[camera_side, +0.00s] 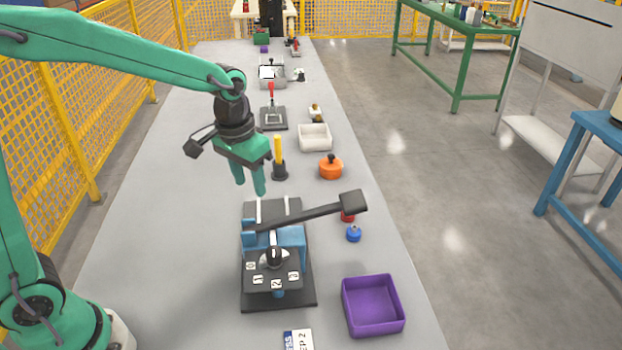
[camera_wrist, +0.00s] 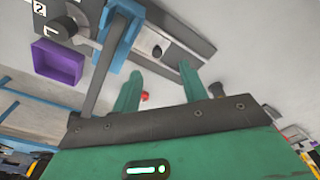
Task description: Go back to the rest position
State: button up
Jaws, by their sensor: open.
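My gripper (camera_side: 249,188) is open and empty. It hangs in the air above the table, behind and a little left of the blue and black fixture (camera_side: 291,243). Its two green fingers also show in the wrist view (camera_wrist: 159,80), apart, with nothing between them that they touch. The fixture has a long dark lever (camera_side: 312,215) reaching right to a block end, and a dial (camera_side: 274,259) over a plate marked with numbers. In the wrist view the lever (camera_wrist: 101,82) crosses at the left.
An orange pot-like part (camera_side: 331,168), a yellow-handled tool (camera_side: 279,160) and a white tray (camera_side: 315,137) lie farther back. A yellow fence (camera_side: 95,130) runs along the left.

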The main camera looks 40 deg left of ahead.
jog(key=s+a+r+t, duration=0.2)
jog(key=s+r, duration=0.1)
jog(key=s, duration=0.5)
jog(key=s+a+r+t, duration=0.2)
jog(key=s+r, duration=0.2)
jog(key=s, duration=0.5)
jog(key=shift+a+r, duration=0.25)
jog(key=shift+a, duration=0.05)
